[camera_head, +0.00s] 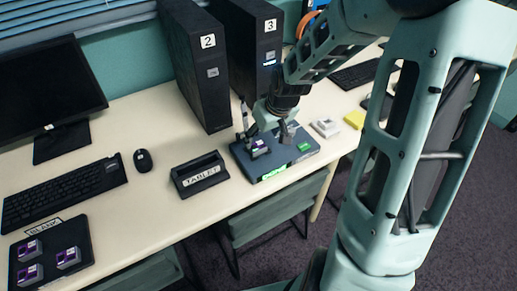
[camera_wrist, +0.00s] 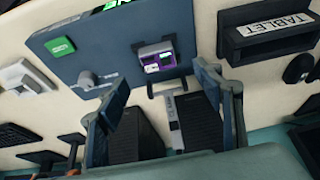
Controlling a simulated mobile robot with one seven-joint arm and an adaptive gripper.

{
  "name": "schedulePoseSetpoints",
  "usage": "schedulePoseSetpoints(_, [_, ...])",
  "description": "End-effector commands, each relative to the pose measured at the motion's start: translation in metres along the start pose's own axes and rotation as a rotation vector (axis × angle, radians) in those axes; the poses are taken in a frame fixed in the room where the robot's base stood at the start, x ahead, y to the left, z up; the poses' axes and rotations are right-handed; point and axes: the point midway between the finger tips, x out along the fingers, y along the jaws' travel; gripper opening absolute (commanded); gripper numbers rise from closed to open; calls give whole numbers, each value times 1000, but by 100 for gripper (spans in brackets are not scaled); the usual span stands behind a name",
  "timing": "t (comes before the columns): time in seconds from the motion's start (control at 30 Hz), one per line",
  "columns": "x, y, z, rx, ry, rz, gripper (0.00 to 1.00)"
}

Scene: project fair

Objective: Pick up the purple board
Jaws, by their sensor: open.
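A small purple board (camera_head: 259,148) with a grey casing sits on a flat blue box (camera_head: 287,160) on the table. It also shows in the wrist view (camera_wrist: 158,60), near the top middle and just beyond my fingertips. My gripper (camera_head: 268,133) is open and empty above the blue box, pointing down. In the wrist view my gripper (camera_wrist: 163,80) has its fingers apart, one on each side below the board, with no contact visible. Several more purple boards (camera_head: 68,259) lie on a black tray marked BLANK (camera_head: 77,232) at the front left.
A black TABLET stand (camera_head: 199,178) is left of the blue box. Two black towers marked 2 (camera_head: 197,70) and 3 (camera_head: 240,40) stand behind.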

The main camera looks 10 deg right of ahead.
Motion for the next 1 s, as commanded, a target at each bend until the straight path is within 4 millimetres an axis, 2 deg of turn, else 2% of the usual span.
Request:
schedulePoseSetpoints(0.03, [11,-1,1,-1,-1,-2,61])
schedulePoseSetpoints(0.33, [34,1,1,1,-1,0,61])
schedulePoseSetpoints(0.6, [73,2,1,1,-1,-1,61])
schedulePoseSetpoints(0.9, [78,3,0,2,1,2,61])
schedulePoseSetpoints(1.0, [78,3,0,3,1,2,52])
